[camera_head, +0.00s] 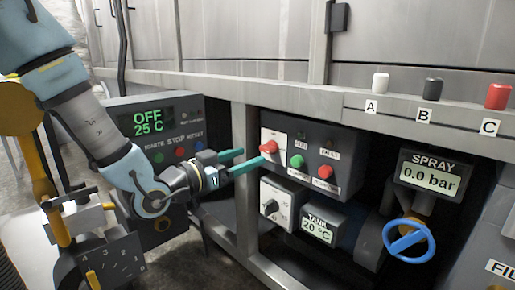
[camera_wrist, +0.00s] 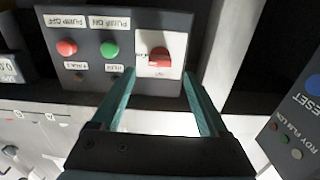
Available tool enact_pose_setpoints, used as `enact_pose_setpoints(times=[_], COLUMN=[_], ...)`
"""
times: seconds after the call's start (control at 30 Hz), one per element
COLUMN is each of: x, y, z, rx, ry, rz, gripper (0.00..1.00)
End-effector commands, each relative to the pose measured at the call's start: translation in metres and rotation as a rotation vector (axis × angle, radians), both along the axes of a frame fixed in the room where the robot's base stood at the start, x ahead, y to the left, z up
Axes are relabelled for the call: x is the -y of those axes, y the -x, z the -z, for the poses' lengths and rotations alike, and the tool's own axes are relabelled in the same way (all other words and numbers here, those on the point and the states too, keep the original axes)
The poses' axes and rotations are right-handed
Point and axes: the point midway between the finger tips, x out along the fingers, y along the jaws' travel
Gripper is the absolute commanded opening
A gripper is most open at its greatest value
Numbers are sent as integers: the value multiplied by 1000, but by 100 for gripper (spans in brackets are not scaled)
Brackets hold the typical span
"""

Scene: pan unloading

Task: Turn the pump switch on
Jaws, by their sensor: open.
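The pump switch is a red rotary knob (camera_head: 270,148) on a white plate at the left of a grey control box (camera_head: 345,135). In the wrist view the red knob (camera_wrist: 159,55) appears just beyond and between my fingertips; its setting is hard to read. My gripper (camera_head: 253,156) is open, its teal fingers pointing at the switch from the left. In the wrist view my gripper (camera_wrist: 158,73) has nothing between its fingers. I cannot tell whether a fingertip touches the plate.
The same box carries a green button (camera_head: 297,161) and a red button (camera_head: 325,171). Below are a white dial box (camera_head: 284,203) and a tank display (camera_head: 319,229). A blue valve wheel (camera_head: 408,240) is at right. A metal post (camera_head: 245,190) stands beside my gripper.

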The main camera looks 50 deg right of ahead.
Motion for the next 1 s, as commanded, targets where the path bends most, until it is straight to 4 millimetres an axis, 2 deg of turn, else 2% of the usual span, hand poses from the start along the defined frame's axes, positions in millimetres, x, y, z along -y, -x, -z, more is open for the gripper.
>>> enact_pose_setpoints(times=[0.1,0.33,1.0], x=[-23,-46,-48], y=[-2,-3,-3], z=[-2,0,0], rx=[-2,0,0], ry=[-2,-1,0], rz=[-3,0,0], gripper=[78,78,78])
